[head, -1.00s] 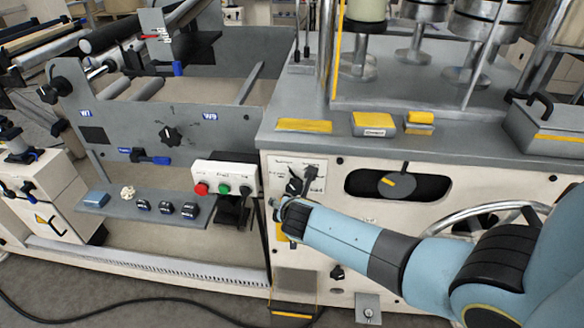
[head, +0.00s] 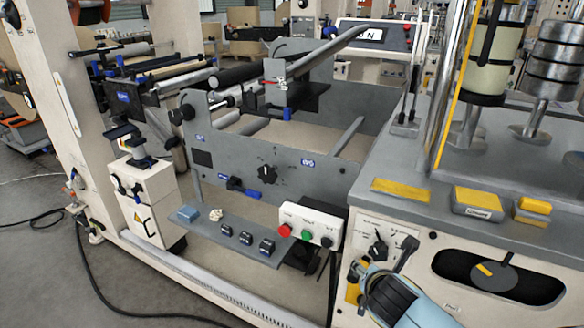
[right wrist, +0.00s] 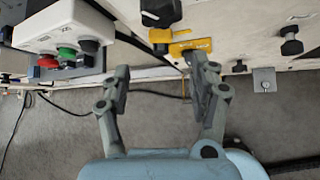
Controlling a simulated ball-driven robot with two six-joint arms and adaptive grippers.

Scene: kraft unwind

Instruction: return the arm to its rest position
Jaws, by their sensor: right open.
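My right arm, light blue with dark bands (head: 392,300), comes in at the bottom edge of the head view, in front of the cream machine panel. Its gripper is mostly hidden there behind the wrist. In the right wrist view my right gripper (right wrist: 160,68) is open, with nothing between its two grey fingers. The fingers point toward the panel's lower part, with the floor behind them. A yellow part (right wrist: 182,45) on the panel lies just beyond the right fingertip. My left gripper is not in view.
A button box (head: 306,225) with red, green and black buttons sits left of the arm; it also shows in the right wrist view (right wrist: 62,28). A black selector switch (head: 378,249) is just above the wrist. A grey shelf (head: 200,228) holds small items. Open floor lies at left.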

